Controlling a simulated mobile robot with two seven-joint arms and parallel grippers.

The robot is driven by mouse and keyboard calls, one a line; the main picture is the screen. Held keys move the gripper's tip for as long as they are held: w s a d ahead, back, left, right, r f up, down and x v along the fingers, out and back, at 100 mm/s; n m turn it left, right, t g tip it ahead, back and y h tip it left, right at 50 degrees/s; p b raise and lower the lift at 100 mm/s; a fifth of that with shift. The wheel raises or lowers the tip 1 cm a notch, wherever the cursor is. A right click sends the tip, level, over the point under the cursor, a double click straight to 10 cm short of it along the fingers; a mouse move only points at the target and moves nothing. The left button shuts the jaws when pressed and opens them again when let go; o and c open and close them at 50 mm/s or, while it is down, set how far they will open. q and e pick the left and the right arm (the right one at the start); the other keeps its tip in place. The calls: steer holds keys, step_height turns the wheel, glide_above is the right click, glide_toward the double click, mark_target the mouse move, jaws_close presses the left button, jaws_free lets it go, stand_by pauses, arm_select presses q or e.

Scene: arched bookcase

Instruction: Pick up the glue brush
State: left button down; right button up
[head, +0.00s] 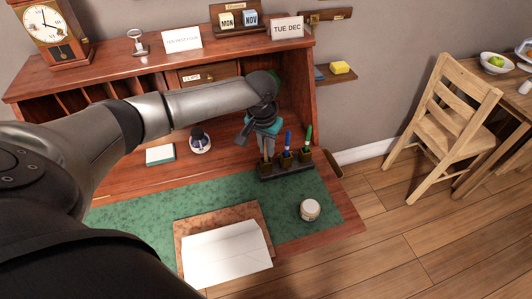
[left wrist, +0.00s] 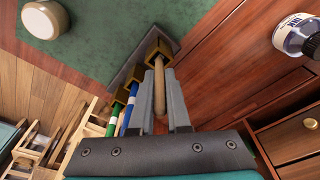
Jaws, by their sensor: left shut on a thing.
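The glue brush, with a pale wooden handle, stands in the leftmost brass cup of a dark holder (head: 288,172). Its handle shows in the left wrist view (left wrist: 159,92), between the two grey fingers of my left gripper (left wrist: 160,76). In the head view, my left gripper (head: 266,139) points down over the holder's left end, shut on the handle, and mostly hides the brush. The brush's lower end is hidden in its cup. A blue-handled tool (head: 287,140) and a green-handled one (head: 308,136) stand in the other cups. My right gripper is not in view.
A paste jar (head: 310,209) stands on the green mat (head: 150,203) in front of the holder. An ink bottle (head: 199,142) stands left of it. Papers (head: 225,253) lie on a brown board. The desk's raised shelves are behind; a chair (head: 450,120) stands right.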

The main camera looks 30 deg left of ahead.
arm_select(q)
steer(key=shift+r, duration=0.1)
step_height(320, 180, up, 20)
steer(key=p, duration=0.4)
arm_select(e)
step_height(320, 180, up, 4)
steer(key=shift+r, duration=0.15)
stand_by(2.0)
